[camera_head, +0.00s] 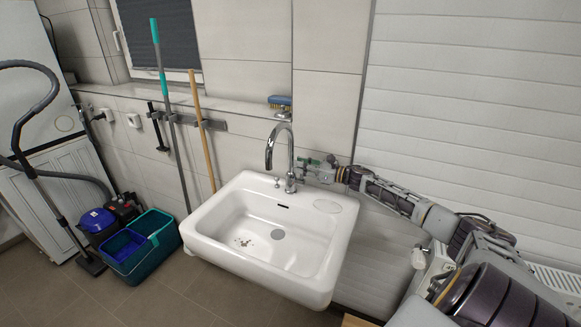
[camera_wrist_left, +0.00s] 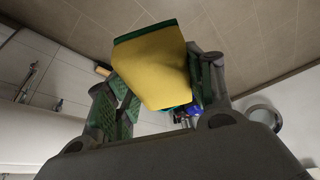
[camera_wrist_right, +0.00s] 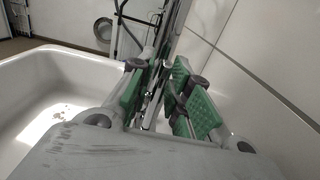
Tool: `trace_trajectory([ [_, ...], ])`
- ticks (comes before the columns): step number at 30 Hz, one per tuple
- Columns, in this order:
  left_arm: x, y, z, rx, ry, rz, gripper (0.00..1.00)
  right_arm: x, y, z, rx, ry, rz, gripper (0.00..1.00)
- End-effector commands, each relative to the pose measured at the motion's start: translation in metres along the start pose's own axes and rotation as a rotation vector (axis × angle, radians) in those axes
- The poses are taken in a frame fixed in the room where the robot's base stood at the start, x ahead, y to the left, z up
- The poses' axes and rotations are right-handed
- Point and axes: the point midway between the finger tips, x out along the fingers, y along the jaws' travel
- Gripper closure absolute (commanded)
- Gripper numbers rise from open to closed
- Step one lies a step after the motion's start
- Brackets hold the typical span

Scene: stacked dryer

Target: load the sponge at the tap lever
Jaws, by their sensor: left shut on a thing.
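A yellow sponge with a green side (camera_wrist_left: 155,70) is held between the fingers of my left gripper (camera_wrist_left: 160,85) in the left wrist view. The left gripper and sponge do not show in the head view. The chrome tap (camera_head: 290,150) stands at the back of the white sink (camera_head: 225,255). My right gripper (camera_head: 312,166) is just right of the tap's base. In the right wrist view its green-padded fingers (camera_wrist_right: 160,88) stand apart, with chrome tap parts (camera_wrist_right: 152,95) seen between or beyond them. I cannot tell whether they touch the lever.
A blue brush (camera_head: 280,101) lies on the ledge above the tap. Teal and blue buckets (camera_head: 160,262) stand on the floor left of the sink. Long handles (camera_head: 203,120) lean on the wall. The sink basin is empty except for dark spots.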

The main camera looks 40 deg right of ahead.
Motion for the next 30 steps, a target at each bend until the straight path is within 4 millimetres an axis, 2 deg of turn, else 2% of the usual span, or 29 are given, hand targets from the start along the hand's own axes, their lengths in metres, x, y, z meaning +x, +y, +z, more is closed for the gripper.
trace_trajectory([
  [1, 0.000, 0.000, 0.000, 0.000, 0.000, 0.000, 0.66, 0.000, 0.000, 0.000, 0.000, 0.000, 0.000, 0.92],
  [3, 0.000, 0.000, 0.000, 0.000, 0.000, 0.000, 0.66, 0.000, 0.000, 0.000, 0.000, 0.000, 0.000, 1.00],
  [17, 0.002, 0.000, 0.001, 0.000, 0.000, 0.000, 0.66, 0.000, 0.002, -0.001, -0.013, 0.000, 0.001, 1.00],
  [30, 0.023, 0.000, 0.009, 0.000, 0.000, 0.000, 0.66, 0.000, 0.014, -0.004, -0.165, 0.000, 0.001, 1.00],
])
